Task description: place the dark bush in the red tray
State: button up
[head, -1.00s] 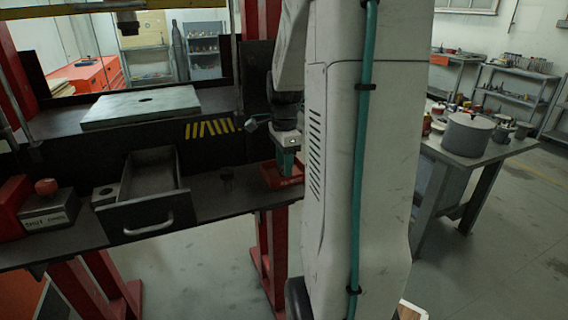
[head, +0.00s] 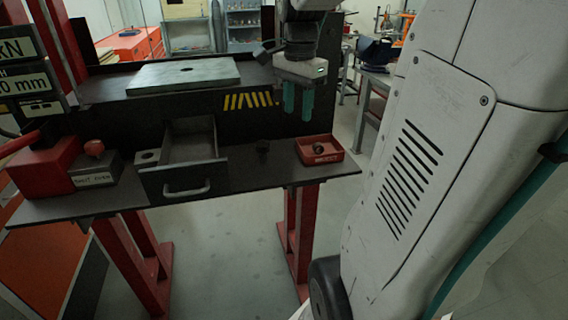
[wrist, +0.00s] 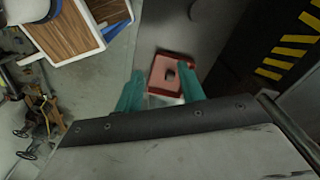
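The red tray (head: 330,157) sits at the right end of the dark bench, and it also shows between my fingers in the wrist view (wrist: 157,82). A small dark bush (head: 319,148) is inside the tray, and it shows there in the wrist view too (wrist: 170,75). My gripper (head: 298,104) points down with its two teal fingers apart and nothing between them. It hangs above the tray, a little to the left of it in the head view, clear of the tray and the bush.
Another small dark round part (head: 262,149) stands on the bench left of the tray. An open drawer (head: 194,148) juts out in the middle. A red-knobbed block (head: 95,171) is at the left. A grey plate (head: 183,75) lies on the raised surface behind.

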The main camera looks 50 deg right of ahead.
jog(key=s+a+f+n, duration=0.2)
jog(key=s+a+n, duration=0.4)
jog(key=a+n, duration=0.3)
jog(key=s+a+f+n+t, duration=0.1)
jog(key=s+a+f+n, duration=0.2)
jog(key=s+a+n, duration=0.3)
jog(key=a+n, duration=0.3)
jog(key=a, duration=0.2)
jog(key=shift+s+a+n, duration=0.2)
jog(key=shift+a+n, duration=0.1)
jog(key=shift+a, duration=0.05)
